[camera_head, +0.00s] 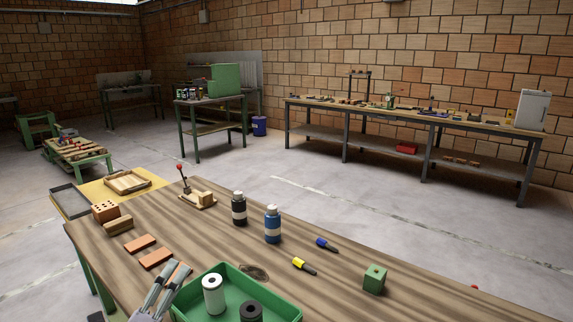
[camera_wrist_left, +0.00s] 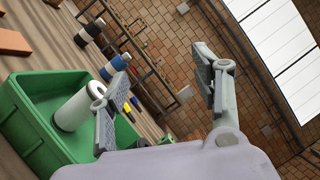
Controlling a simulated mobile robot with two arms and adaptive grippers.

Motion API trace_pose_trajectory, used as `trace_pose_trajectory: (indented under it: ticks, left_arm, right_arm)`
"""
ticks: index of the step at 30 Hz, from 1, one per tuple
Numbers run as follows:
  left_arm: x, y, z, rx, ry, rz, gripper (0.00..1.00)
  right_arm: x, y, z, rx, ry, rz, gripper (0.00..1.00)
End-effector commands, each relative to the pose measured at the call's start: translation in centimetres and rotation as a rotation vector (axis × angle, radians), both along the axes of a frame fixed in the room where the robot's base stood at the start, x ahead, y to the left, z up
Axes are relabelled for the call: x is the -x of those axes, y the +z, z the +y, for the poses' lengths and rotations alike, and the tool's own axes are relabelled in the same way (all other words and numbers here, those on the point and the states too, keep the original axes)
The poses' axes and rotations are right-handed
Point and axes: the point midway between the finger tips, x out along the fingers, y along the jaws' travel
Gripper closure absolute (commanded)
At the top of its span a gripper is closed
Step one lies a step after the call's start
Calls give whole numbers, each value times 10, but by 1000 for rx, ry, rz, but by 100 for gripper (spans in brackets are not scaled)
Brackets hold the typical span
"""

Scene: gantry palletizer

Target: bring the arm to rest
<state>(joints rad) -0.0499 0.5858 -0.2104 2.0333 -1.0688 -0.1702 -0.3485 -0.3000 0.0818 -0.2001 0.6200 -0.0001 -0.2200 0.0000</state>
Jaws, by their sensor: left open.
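My left gripper (camera_head: 168,287) shows at the bottom left of the head view, over the near part of the wooden table (camera_head: 330,275), just left of a green tray (camera_head: 285,302). Its two fingers are apart with nothing between them. In the left wrist view the open fingers (camera_wrist_left: 160,95) point up and away, with the brick wall and bright windows beyond. The green tray (camera_wrist_left: 22,120) is at the left there, with a white roll (camera_wrist_left: 75,110) in it. My right gripper is in neither view.
The tray also holds a dark roll (camera_head: 251,312). A black bottle (camera_head: 239,210), a blue bottle (camera_head: 272,226), a yellow-handled tool (camera_head: 300,264), a blue-handled tool (camera_head: 325,245) and a green block (camera_head: 375,279) stand or lie beyond it. Orange bricks (camera_head: 156,258) lie behind the gripper.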

Motion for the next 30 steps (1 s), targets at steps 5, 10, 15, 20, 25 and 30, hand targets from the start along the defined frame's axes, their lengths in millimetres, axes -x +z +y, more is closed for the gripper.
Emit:
trace_pose_trajectory:
  ticks: [5, 10, 15, 20, 25, 30]
  left_arm:
    - [47, -71, 47, 676, 323, 303, 41]
    - [124, -163, 50, 1141, 631, 653, 41]
    - [191, -211, 26, 1363, 825, 906, 41]
    - [240, -232, 2, 1478, 953, 1088, 41]
    - [288, -242, -24, 1560, 1068, 1266, 41]
    - [289, -279, -30, 1563, 1108, 1314, 41]
  right_arm:
    - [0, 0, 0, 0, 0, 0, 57]
    - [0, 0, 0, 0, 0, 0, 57]
    - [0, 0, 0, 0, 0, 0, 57]
    - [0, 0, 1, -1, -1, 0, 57]
    - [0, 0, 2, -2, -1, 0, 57]
    - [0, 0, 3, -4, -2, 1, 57]
